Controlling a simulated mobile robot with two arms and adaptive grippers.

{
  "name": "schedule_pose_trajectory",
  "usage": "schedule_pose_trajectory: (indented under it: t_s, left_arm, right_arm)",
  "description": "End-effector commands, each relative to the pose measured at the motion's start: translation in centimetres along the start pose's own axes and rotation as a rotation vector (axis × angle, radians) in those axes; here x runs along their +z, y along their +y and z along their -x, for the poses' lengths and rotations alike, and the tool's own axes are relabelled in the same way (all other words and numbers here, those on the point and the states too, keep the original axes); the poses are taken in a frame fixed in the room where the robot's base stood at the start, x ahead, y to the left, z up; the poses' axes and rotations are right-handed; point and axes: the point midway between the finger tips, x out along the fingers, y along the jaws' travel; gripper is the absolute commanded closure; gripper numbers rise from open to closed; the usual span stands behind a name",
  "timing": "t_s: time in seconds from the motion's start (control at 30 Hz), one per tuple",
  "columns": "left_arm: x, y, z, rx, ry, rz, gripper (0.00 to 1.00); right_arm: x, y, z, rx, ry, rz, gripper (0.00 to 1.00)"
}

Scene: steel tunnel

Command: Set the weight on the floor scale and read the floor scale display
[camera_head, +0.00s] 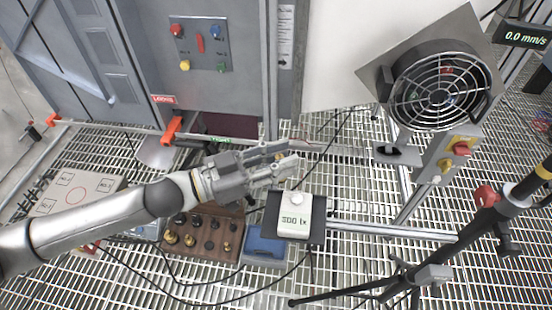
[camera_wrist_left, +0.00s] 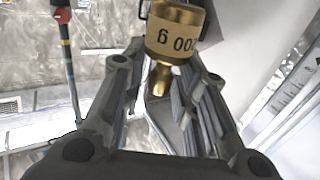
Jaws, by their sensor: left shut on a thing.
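My left gripper (camera_head: 284,162) reaches in from the left over the grating, its fingers pointing right. In the left wrist view the gripper (camera_wrist_left: 160,95) is shut on the narrow knob of a brass weight (camera_wrist_left: 176,32). The weight's pale label reads 200 g, upside down in that view. I cannot make out the weight in the head view. My right gripper is not in view.
A wooden block (camera_head: 232,214) holds several dark and brass weights. A blue tray (camera_head: 264,245) and a light meter reading 300 lx (camera_head: 294,222) stand beside it. A fan (camera_head: 440,90), a tripod (camera_head: 478,228) and a 0.0 mm/s display (camera_head: 525,36) are right. Cables cross the grating.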

Motion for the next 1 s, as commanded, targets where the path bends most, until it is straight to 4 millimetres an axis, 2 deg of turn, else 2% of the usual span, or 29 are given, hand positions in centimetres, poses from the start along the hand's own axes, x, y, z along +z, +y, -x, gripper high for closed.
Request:
schedule_pose_trajectory:
  t_s: [0.6, 1.0]
  left_arm:
    - [-0.1, -0.6, 2.6, 0.328, 0.001, -0.004, 1.0]
    - [-0.1, -0.4, 3.0, 0.393, 0.001, -0.002, 1.0]
  right_arm:
    - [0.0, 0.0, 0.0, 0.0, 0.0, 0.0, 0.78]
    - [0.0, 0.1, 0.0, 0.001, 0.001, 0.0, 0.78]
